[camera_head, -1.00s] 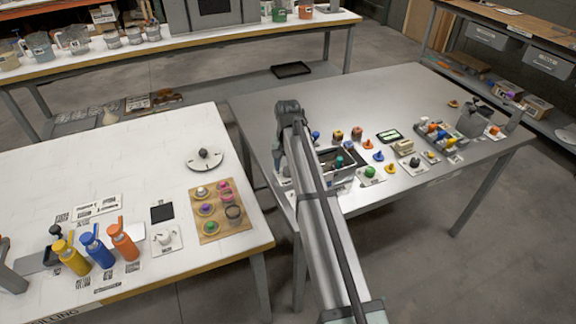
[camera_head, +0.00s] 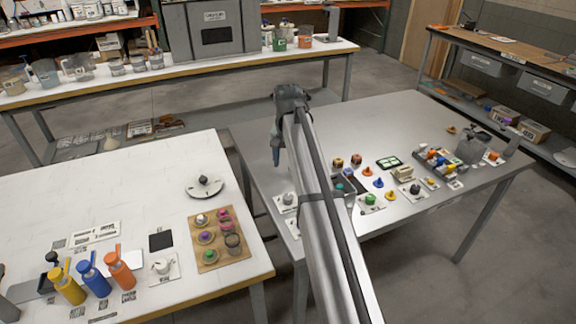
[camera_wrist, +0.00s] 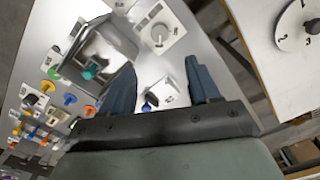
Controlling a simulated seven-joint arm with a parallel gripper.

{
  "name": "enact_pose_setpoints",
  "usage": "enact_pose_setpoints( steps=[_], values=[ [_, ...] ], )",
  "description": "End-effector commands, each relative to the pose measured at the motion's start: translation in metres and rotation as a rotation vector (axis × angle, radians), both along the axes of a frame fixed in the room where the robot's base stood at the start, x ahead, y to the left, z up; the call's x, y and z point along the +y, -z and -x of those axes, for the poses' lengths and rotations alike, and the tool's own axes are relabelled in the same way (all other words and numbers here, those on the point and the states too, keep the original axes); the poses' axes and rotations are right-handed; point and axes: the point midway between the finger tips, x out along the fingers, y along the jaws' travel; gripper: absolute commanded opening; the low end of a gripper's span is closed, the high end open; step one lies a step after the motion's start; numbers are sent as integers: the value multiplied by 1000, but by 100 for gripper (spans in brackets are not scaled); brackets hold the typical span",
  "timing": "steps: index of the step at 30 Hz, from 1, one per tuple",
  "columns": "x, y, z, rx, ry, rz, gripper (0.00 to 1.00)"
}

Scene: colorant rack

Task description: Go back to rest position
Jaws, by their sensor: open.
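My gripper (camera_head: 277,152) is above the left part of the grey metal table (camera_head: 385,95), pointing down. In the wrist view its two blue-grey fingers (camera_wrist: 162,92) are spread apart. A small dark blue-and-white item on a card (camera_wrist: 152,103) shows between them, lower down on the table; nothing is seen held. A grey bin (camera_wrist: 103,50) with a teal-topped item inside lies beside the left finger in the wrist view. In the head view my arm hides part of this bin.
A white table (camera_head: 110,200) at left holds yellow, blue and orange bottles (camera_head: 95,278), a wooden board of colored pots (camera_head: 219,240) and a round dial (camera_head: 204,187). Colored knobs and a grey rack (camera_head: 441,160) stand right of my arm. The grey table's far middle is clear.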

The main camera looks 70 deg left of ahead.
Motion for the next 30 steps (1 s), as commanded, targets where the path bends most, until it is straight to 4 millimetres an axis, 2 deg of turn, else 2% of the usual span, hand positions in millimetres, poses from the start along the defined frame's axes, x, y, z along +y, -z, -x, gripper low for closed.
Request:
enact_pose_setpoints(
  steps=[16,20,23,26,30],
  values=[
    [0,-1,0,0,0,0,61],
    [-4,2,-12,-4,21,0,61],
    [-14,10,-42,-13,78,1,61],
    [-31,21,-90,-28,167,0,61],
    [-64,40,-164,-54,312,2,61]
  ],
)
